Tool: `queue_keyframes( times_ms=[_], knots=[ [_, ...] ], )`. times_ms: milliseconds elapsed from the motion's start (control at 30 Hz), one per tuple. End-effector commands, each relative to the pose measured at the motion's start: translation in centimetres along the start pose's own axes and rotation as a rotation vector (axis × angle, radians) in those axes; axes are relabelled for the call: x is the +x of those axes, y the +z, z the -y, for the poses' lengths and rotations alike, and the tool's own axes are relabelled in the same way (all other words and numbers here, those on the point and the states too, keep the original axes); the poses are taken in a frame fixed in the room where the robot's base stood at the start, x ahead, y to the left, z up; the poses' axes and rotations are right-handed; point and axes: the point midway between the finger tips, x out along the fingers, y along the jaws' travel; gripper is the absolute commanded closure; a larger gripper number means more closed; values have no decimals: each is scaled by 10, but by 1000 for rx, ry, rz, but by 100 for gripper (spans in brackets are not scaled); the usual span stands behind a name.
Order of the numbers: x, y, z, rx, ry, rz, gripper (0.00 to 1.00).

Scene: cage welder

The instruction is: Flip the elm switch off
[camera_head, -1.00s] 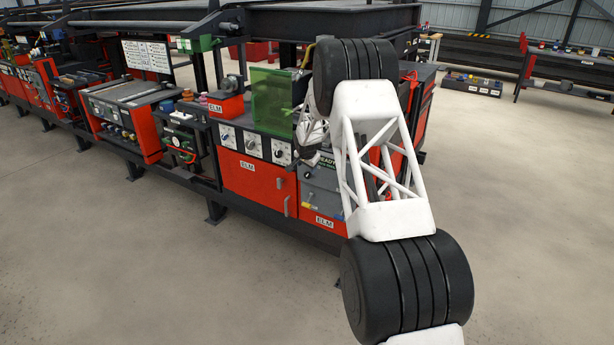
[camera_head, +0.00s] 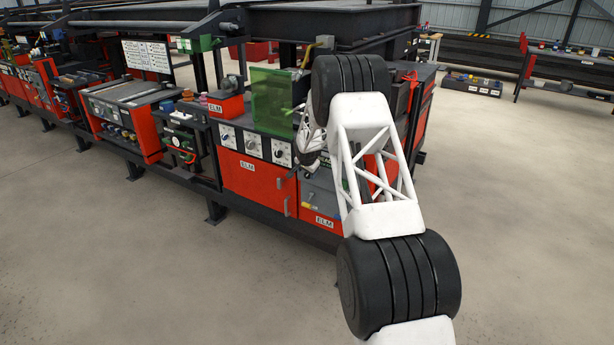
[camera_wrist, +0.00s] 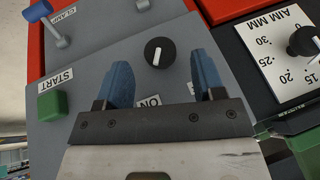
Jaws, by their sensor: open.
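A black rotary switch knob (camera_wrist: 159,52) with a white pointer line sits on a grey panel (camera_wrist: 92,58) in the wrist view. A partly covered "ON" label (camera_wrist: 150,101) lies below it. My gripper (camera_wrist: 161,68) is open, with one blue finger on each side of the knob in the picture. I cannot tell whether the fingers touch the knob or panel. In the head view, the grey panel (camera_head: 318,190) stands above a red front marked ELM (camera_head: 324,222), partly hidden by my arm. The knob cannot be made out there.
A green START button (camera_wrist: 52,104) and a blue-tipped CLAMP lever (camera_wrist: 40,11) are on the left of the wrist view. An AIM MM dial (camera_wrist: 304,42) is at right. A green screen (camera_head: 271,100) stands left of my arm. Open floor lies in front.

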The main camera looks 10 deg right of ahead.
Motion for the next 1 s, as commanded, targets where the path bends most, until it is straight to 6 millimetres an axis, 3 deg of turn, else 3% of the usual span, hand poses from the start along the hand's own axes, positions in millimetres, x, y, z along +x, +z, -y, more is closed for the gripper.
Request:
queue_keyframes(
  times_ms=[367, 800, 1000],
  knots=[
    [27, 0, 0, 0, 0, -1, 37],
    [30, 0, 0, 0, -1, -1, 37],
    [30, 0, 0, 0, -1, -1, 68]
  ],
)
